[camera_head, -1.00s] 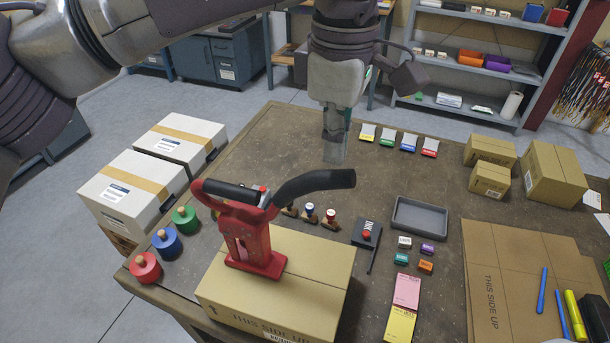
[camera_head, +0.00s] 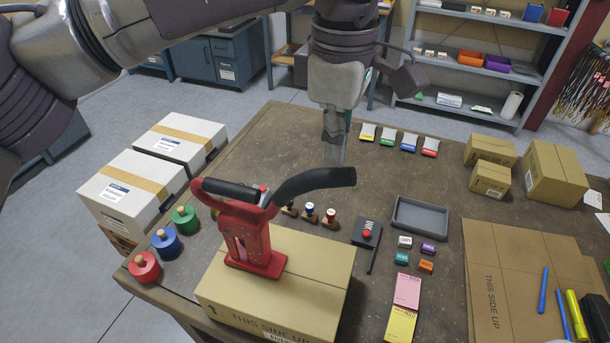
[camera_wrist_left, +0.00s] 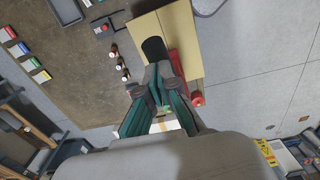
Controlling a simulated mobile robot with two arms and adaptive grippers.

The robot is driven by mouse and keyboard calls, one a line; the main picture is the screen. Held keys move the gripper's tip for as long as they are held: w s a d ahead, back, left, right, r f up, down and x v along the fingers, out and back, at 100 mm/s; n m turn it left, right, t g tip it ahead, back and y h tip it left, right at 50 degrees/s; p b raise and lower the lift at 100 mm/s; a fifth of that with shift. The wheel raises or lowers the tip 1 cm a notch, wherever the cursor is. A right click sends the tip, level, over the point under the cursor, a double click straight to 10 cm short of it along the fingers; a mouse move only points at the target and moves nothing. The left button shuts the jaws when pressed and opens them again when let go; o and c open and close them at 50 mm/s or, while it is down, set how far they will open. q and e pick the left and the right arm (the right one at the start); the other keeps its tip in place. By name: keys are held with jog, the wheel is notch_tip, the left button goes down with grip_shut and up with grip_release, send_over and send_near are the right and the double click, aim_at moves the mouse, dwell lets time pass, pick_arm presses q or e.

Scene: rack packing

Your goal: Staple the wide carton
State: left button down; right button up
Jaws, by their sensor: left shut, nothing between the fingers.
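The wide carton (camera_head: 318,290) lies closed on the front of the table, with "THIS SIDE UP" on its front edge. It also shows in the left wrist view (camera_wrist_left: 182,30). A red stapler (camera_head: 248,240) with black handles stands upright on its top, toward the left; in the left wrist view its black handle end (camera_wrist_left: 154,48) shows just beyond my fingers. My left gripper (camera_head: 334,152) is shut and empty, pointing down behind the stapler and apart from it. In the left wrist view, the gripper (camera_wrist_left: 155,85) hides part of the stapler. My right gripper is not in view.
Hand stamps (camera_head: 310,212) stand just behind the carton. Red, blue and green weights (camera_head: 165,243) stand at the left table edge. A grey tray (camera_head: 420,216), small blocks and note pads lie right of it. Flat cardboard (camera_head: 500,285) covers the right.

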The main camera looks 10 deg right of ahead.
aim_at(334, 170)
pick_arm(q)
jog(key=shift+f+b, duration=1.6)
jog(key=shift+f, duration=0.7)
jog(key=shift+r, duration=0.2)
jog(key=shift+r+p, duration=3.55)
jog(key=shift+r, duration=0.95)
